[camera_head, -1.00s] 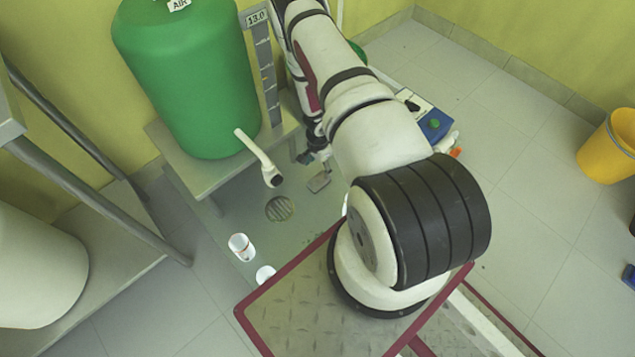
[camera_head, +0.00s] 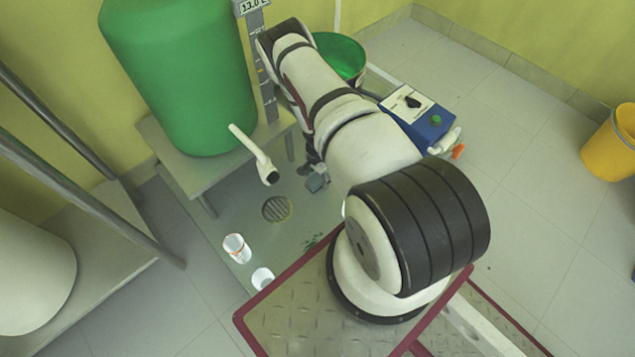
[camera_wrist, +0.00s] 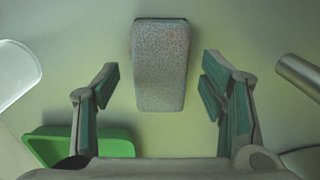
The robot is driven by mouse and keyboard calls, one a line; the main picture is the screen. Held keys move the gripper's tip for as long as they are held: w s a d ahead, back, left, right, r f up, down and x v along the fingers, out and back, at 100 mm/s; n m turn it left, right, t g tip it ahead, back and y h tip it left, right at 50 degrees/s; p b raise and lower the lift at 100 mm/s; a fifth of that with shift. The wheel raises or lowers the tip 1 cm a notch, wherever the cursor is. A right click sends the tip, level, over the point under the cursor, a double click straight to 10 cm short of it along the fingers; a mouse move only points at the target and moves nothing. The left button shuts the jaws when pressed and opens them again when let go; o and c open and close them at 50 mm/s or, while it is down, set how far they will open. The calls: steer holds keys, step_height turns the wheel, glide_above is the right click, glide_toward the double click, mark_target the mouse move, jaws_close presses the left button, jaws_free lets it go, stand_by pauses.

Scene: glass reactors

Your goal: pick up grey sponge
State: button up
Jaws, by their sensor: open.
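The grey sponge (camera_wrist: 160,65) shows in the wrist view as a speckled grey block with a darker top edge. It lies lengthwise up the picture, ahead of and between my fingers. My gripper (camera_wrist: 160,82) is open, with one finger on each side of the sponge and a clear gap to both. How high the fingers are above the sponge I cannot tell. In the head view my arm reaches down beside the green tank (camera_head: 180,75), and its end is mostly hidden. A small grey shape there is too unclear to name.
White cups (camera_head: 236,248) (camera_head: 262,278) stand left of my base, near a floor drain (camera_head: 277,209). A green bucket (camera_head: 340,58) and a blue-and-white box (camera_head: 420,118) are behind my arm. In the wrist view a green container (camera_wrist: 80,143) and metal cylinder (camera_wrist: 300,75) flank the fingers.

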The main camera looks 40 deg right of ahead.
steer(key=c, duration=1.2)
steer(key=shift+c, duration=0.2)
